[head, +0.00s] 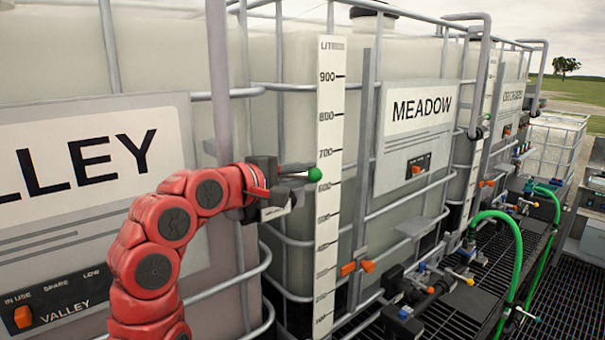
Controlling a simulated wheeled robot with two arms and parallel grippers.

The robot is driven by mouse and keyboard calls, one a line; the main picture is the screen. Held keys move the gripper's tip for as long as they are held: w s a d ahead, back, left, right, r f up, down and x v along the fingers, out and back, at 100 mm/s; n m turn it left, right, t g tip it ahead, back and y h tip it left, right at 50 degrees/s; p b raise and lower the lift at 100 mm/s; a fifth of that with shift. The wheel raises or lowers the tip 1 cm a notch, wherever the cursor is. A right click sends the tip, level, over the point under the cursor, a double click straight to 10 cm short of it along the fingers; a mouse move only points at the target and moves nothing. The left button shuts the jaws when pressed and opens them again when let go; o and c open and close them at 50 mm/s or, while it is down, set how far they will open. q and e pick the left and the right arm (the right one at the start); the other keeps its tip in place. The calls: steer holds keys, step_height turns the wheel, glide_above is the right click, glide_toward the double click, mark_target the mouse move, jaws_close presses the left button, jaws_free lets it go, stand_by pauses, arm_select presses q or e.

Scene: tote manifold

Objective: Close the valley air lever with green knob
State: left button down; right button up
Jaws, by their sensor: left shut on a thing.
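The green knob (315,174) shows as a small ball in front of the white litre scale, at about the 650 level. My left gripper (297,180) reaches in from the left on a red arm and is shut on the lever with the green knob. The knob sticks out at the fingertips. The lever's shaft and pivot are mostly hidden behind the dark fingers. The VALLEY tank label (95,155) is at the left, partly cut off. My right gripper is not in view.
The litre scale (325,230) and a grey upright pipe (217,80) stand close to the gripper. The MEADOW tank label (418,115) is further right. Orange handles (357,267), valves and green hoses (513,235) sit lower right over dark grating.

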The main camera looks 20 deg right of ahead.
arm_select(q)
steer(key=c, duration=1)
jaws_free()
steer(key=shift+d+r, duration=0.1)
steer(key=shift+r, duration=0.1)
steer(key=shift+o, duration=0.8)
steer(key=shift+f, duration=0.1)
steer(key=b+v, duration=0.5)
steer(key=v, duration=1.2)
steer(key=shift+s, duration=0.1)
